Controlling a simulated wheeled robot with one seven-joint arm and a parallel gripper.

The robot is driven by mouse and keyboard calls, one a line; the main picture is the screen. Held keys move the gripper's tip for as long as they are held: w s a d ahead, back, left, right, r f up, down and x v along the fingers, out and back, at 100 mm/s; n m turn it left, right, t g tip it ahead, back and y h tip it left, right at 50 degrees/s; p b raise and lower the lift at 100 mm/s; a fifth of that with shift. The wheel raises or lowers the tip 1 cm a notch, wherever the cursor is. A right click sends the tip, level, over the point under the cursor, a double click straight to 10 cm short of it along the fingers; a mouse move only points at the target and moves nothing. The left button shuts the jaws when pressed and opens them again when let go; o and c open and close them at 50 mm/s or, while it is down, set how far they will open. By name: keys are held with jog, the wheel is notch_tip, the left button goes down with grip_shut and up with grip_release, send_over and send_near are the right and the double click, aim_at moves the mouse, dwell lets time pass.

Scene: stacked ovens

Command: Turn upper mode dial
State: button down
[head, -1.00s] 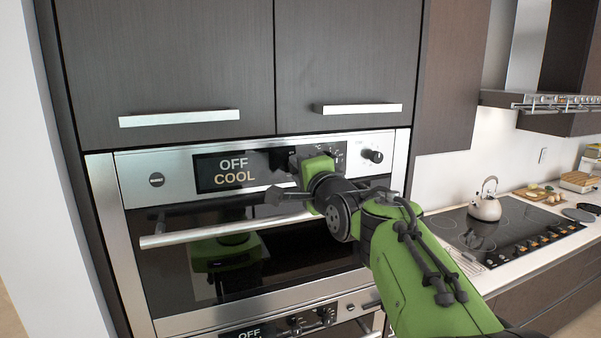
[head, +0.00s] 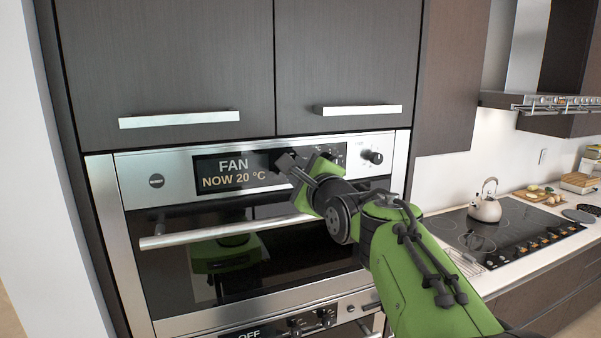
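The upper oven's display (head: 226,172) reads "FAN" and "NOW 20 °C". My green and black gripper (head: 290,163) is at the control panel just right of the display, tilted. The mode dial is not clearly visible; the gripper covers the part of the panel where it seems to be. I cannot tell whether the fingers are closed on it. A black knob (head: 372,157) shows uncovered at the panel's right end.
The upper oven's long handle (head: 200,233) runs below the panel, under my gripper. A lower oven with its own knobs (head: 312,320) is beneath. Cupboard handles (head: 358,109) stick out above. A cooktop with a kettle (head: 485,205) stands at right.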

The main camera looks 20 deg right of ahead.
jog(key=shift+f, duration=0.1)
dwell(0.3)
jog(key=c, duration=0.9)
grip_release()
jog(key=s+b, duration=0.3)
jog(key=s, duration=1.2)
jog(key=shift+s, duration=0.4)
